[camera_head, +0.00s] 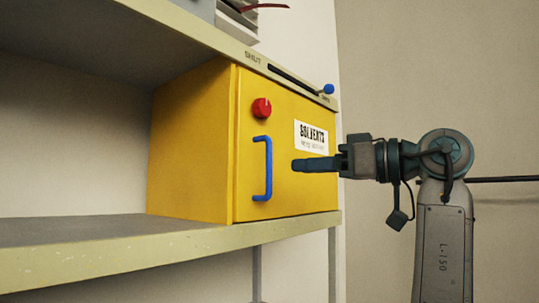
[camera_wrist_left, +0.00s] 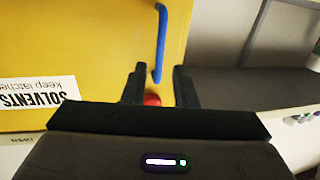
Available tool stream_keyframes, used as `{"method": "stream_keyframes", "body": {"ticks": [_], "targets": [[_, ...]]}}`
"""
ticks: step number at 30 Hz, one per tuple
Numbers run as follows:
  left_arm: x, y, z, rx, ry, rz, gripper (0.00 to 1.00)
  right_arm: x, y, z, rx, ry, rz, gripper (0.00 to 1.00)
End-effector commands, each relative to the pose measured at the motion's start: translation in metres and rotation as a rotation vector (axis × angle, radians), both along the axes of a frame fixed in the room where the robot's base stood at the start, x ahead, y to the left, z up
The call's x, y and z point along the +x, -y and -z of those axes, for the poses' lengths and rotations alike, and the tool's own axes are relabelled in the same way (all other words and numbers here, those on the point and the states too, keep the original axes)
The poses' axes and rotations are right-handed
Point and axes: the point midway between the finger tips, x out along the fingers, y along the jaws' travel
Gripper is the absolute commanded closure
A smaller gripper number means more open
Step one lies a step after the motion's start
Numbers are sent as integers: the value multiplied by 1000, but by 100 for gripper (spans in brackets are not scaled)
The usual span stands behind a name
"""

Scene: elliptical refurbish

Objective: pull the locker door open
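The yellow locker (camera_head: 190,150) sits in a shelf, and its door (camera_head: 285,195) looks shut. The door has a vertical blue handle (camera_head: 268,168), a red knob (camera_head: 261,108) above it and a white SOLVENTS label (camera_head: 311,136). My left gripper (camera_head: 296,165) is in front of the door, right of the handle, pointing left. In the left wrist view its two fingers (camera_wrist_left: 160,88) are apart with nothing between them held. There the handle (camera_wrist_left: 161,45) reaches toward the gap, and the red knob (camera_wrist_left: 152,99) shows partly behind the gripper body. My right gripper is not in view.
A dark slot with a blue slider knob (camera_head: 328,89) at its right end runs along the shelf edge above the locker. The shelf bay (camera_head: 70,150) left of the locker is empty. A grey object (camera_head: 238,22) stands on top.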

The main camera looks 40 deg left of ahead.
Motion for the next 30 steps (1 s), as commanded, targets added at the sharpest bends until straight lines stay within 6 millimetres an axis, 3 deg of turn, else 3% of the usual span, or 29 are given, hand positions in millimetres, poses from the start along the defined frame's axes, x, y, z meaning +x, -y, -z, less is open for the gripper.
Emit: {"method": "stream_keyframes", "body": {"ticks": [9, 18, 30], "targets": [[-3, -28, -6, 0, -1, -2, 74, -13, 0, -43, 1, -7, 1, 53], [-9, -73, -1, 0, 0, -2, 74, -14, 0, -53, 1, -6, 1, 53], [-10, -81, 0, 1, 0, 0, 74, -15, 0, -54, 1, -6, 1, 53]]}}
